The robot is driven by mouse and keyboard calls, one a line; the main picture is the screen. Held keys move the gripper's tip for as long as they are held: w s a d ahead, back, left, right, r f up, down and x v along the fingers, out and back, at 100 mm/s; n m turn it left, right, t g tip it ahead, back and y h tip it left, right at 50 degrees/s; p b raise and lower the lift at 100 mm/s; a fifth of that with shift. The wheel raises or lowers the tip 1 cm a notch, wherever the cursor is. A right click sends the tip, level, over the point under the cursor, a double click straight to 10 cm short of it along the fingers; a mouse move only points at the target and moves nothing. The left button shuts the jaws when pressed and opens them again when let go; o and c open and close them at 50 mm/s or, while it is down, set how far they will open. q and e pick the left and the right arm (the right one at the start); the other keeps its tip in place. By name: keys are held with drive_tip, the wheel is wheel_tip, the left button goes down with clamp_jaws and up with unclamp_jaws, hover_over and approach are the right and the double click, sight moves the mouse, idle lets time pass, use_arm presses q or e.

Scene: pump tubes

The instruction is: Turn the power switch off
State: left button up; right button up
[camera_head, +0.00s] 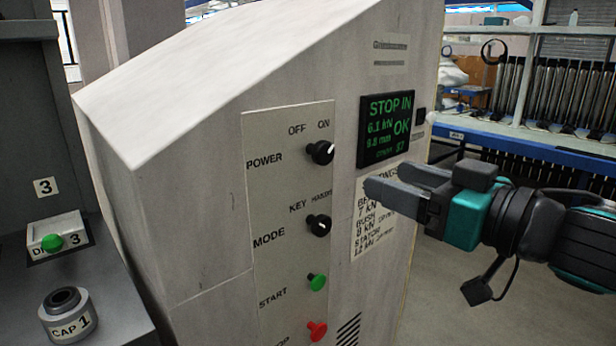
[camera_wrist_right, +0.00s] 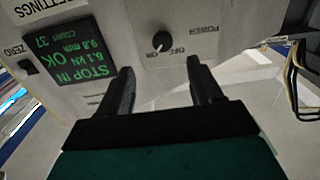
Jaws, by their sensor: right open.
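The power switch (camera_head: 320,152) is a round black knob with a white pointer mark, at the top of the control panel under the OFF and ON labels. Its white mark points up and right, towards ON. In the right wrist view the knob (camera_wrist_right: 161,40) appears upside down, beyond and roughly between my fingers. My right gripper (camera_head: 388,183) is open and empty, to the right of the knob and in front of the press's right side. It also shows in the wrist view (camera_wrist_right: 160,72), apart from the knob. My left gripper is out of view.
Below sit the mode knob (camera_head: 318,225), green start button (camera_head: 317,282) and red stop button (camera_head: 317,330). A lit display (camera_head: 386,130) reads STOP IN and OK.

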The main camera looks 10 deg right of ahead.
sight(327, 152)
drive_tip(key=x, duration=0.8)
drive_tip(key=r+x, duration=0.1)
drive_tip(key=x, duration=0.3)
drive_tip(key=shift+a, duration=0.15)
drive_tip(key=shift+p, duration=0.3)
drive_tip(key=c, duration=1)
